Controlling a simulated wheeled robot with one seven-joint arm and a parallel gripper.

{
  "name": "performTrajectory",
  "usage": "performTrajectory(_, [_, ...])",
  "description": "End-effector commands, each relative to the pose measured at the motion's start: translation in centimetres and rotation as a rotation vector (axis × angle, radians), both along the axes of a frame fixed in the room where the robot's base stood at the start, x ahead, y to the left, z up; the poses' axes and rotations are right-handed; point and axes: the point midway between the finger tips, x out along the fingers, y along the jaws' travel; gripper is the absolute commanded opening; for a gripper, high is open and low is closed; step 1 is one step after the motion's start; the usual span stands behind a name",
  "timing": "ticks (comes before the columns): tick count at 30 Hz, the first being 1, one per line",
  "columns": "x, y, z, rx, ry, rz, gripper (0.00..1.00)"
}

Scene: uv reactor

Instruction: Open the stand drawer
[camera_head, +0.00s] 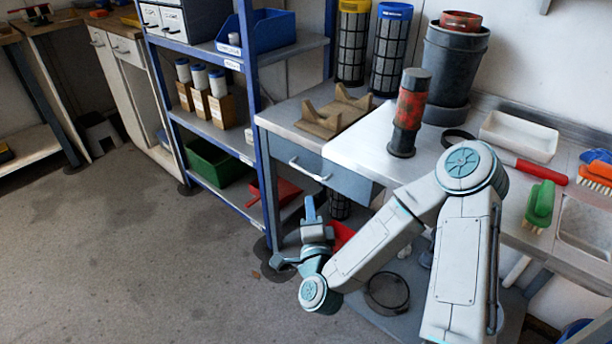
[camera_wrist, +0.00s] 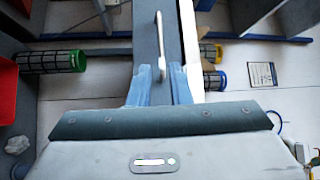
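The stand drawer (camera_head: 318,173) is a blue-grey front under the left part of the worktop and appears closed. Its pale bar handle (camera_head: 308,171) runs across the front. My gripper (camera_head: 310,202) is just below and in front of the handle in the head view. In the wrist view, my gripper (camera_wrist: 162,82) is open, with its two blue fingers apart. The handle (camera_wrist: 160,46) stands upright in that picture, its lower end seen between the fingertips. The drawer front (camera_wrist: 145,35) lies behind it. I cannot tell whether the fingers touch the handle.
A wooden cradle (camera_head: 333,112) and a red-banded cylinder (camera_head: 408,113) stand on the worktop (camera_head: 362,146). A blue shelf rack (camera_head: 247,110) stands close to the left of the drawer. A red bin (camera_head: 275,195) is on its lower shelf. Open floor (camera_head: 150,250) lies in front.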

Motion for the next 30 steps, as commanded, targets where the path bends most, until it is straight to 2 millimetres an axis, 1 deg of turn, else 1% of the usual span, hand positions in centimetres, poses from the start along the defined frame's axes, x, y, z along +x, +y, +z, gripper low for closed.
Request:
performTrajectory(5, [3.3,0.3,0.5,-0.002,-0.005,-0.005,0.18])
performTrajectory(12, [8.3,1.0,1.1,-0.001,-0.004,-0.003,0.18])
performTrajectory(15, [10.1,1.2,1.4,-0.002,-0.003,-0.002,0.18])
performTrajectory(18, [11.3,1.5,1.5,-0.003,-0.001,0.0,0.18])
performTrajectory(21, [12.1,1.6,1.7,-0.003,-0.001,0.0,0.18])
performTrajectory(25, [12.6,1.6,1.8,-0.004,-0.002,0.0,0.18])
performTrajectory(30, [12.6,1.6,1.8,-0.004,0.0,0.0,0.18])
